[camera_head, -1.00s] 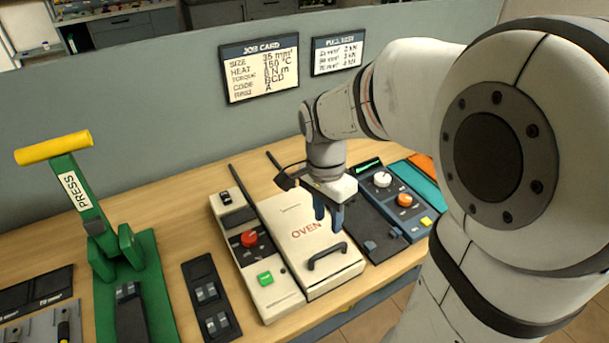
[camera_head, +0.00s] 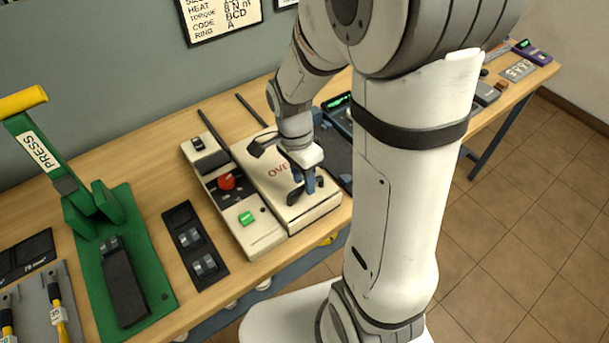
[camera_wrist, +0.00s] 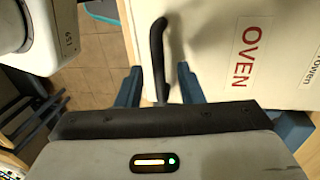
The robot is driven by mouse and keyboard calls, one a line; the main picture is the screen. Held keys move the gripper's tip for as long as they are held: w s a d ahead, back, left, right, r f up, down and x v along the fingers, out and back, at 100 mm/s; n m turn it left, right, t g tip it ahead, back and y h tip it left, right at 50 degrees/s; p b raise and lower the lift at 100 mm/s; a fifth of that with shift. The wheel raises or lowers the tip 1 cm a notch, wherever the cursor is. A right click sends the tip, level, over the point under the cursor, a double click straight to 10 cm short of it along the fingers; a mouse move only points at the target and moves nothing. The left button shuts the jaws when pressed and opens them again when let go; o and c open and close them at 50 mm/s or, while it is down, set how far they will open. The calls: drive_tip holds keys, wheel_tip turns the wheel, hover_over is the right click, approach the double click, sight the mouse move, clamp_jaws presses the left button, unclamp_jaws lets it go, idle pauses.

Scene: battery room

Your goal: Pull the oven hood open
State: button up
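The oven (camera_head: 262,165) is a cream box on the bench with a lid marked OVEN, and its hood is shut. The hood also shows in the wrist view (camera_wrist: 215,30). A black bar handle (camera_wrist: 156,45) stands at the hood's front edge; in the head view it (camera_head: 294,198) is partly hidden by my fingers. My gripper (camera_head: 303,186) is down at the handle. In the wrist view my gripper's (camera_wrist: 160,88) blue fingers are apart, one on each side of the handle. A gap shows beside the handle, and I see no clear grip on it.
A control panel (camera_head: 238,205) with a red knob and green button is left of the oven. Farther left are a black block with switches (camera_head: 195,245) and a green press (camera_head: 150,255). Tiled floor is open in front.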

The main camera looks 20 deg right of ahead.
clamp_jaws()
drive_tip(key=shift+d, duration=0.1)
idle(0.4)
